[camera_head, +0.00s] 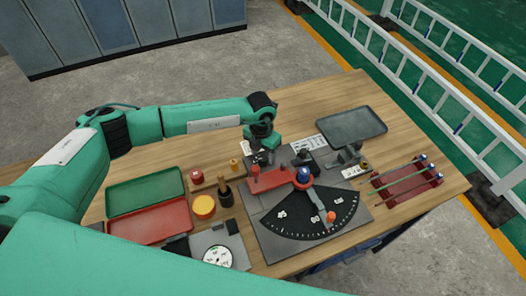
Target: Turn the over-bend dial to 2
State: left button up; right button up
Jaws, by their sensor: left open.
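A round white dial (217,257) with dark markings sits on a grey plate (203,240) at the near edge of the table. It looks like the over-bend dial; its setting is too small to read, and its lower edge is close to my green body part. My left gripper (262,156) is open, beyond the dial and to its right, near the back of the bending plate. No object shows clearly between its fingers. My right gripper is not in view.
A bender with a black fan-shaped scale (283,222) and red arm (268,181) stands right of the dial. Red (150,222) and green (145,190) trays lie left. A yellow-topped cylinder (204,207) and a wooden-handled tool (223,189) stand behind it. A red rod rack (405,184) is far right.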

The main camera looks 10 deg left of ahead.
pick_arm(q)
jog(key=shift+f, duration=0.75)
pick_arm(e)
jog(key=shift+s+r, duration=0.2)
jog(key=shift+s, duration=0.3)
pick_arm(q)
jog(key=c, duration=1)
jog(key=shift+o, duration=0.2)
jog(key=shift+f+m+b, duration=0.15)
jog(key=shift+m+b, duration=0.25)
jog(key=shift+b, duration=0.3)
jog(key=m+b, duration=0.8)
jog(key=b, duration=0.3)
jog(key=shift+f+b, duration=0.1)
jog(key=shift+b, duration=0.25)
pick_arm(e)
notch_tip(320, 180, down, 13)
pick_arm(q)
jog(key=m+b, duration=0.2)
jog(key=shift+b, duration=0.4)
jog(key=shift+r+m+b, duration=0.3)
jog(key=shift+m+b, duration=0.1)
jog(key=shift+m, duration=0.2)
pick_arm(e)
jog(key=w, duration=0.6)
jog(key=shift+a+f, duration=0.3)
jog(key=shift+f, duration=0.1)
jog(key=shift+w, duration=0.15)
